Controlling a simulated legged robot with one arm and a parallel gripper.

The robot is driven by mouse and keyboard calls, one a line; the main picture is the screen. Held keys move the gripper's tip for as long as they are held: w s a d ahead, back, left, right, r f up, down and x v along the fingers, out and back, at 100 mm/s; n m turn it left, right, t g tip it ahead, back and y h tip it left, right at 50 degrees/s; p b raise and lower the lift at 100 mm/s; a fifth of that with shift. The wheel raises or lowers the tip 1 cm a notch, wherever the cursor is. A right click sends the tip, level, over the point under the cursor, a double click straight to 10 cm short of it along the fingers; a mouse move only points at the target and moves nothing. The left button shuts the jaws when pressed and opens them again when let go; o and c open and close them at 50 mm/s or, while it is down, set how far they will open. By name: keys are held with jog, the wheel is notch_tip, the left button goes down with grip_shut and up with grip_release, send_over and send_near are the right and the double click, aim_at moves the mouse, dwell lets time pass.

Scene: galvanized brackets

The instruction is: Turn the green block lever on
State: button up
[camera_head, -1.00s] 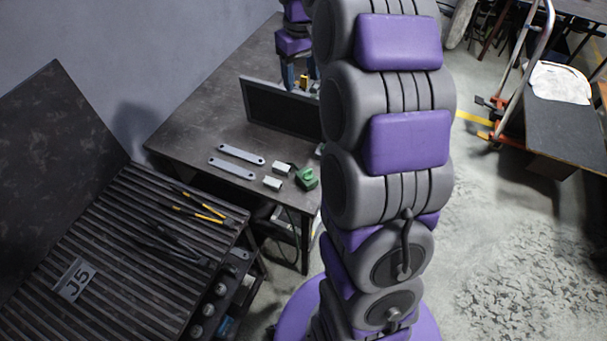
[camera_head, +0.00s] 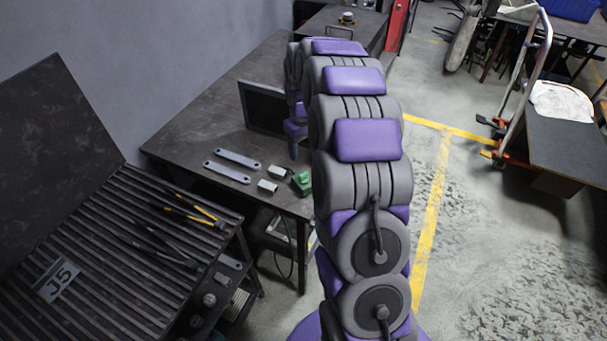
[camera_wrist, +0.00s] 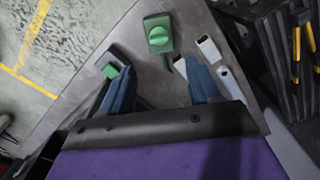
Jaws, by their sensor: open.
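The green block (camera_head: 302,182) sits near the front right corner of the dark table, beside two small pale blocks. It also shows in the wrist view (camera_wrist: 158,22), with a round green lever knob (camera_wrist: 160,41) on it. The knob's raised ridge looks roughly crosswise in that picture. My gripper (camera_wrist: 161,76) is open and empty, its two blue fingers spread above the table. The green block lies beyond the fingertips, apart from them. In the head view my arm hides most of my gripper; only a bit of blue finger shows.
Two flat grey brackets (camera_head: 227,173) lie left of the pale blocks (camera_head: 267,186). A dark upright panel (camera_head: 263,108) stands behind. A dark box with a green part (camera_wrist: 114,62) is near the left finger. A slatted bench (camera_head: 120,240) with yellow-handled tools stands left. Open floor lies right.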

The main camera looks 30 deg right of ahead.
aim_at(304, 174)
jog(key=f, duration=0.3)
jog(key=f+b, duration=0.1)
jog(key=f, duration=0.5)
jog(key=shift+d+f, duration=0.25)
jog(key=shift+f, duration=0.1)
jog(key=shift+a+f+b, duration=0.1)
jog(key=shift+f+b, duration=0.3)
jog(key=shift+f, duration=0.45)
jog(key=c, duration=1.1)
jog(key=shift+o, duration=0.2)
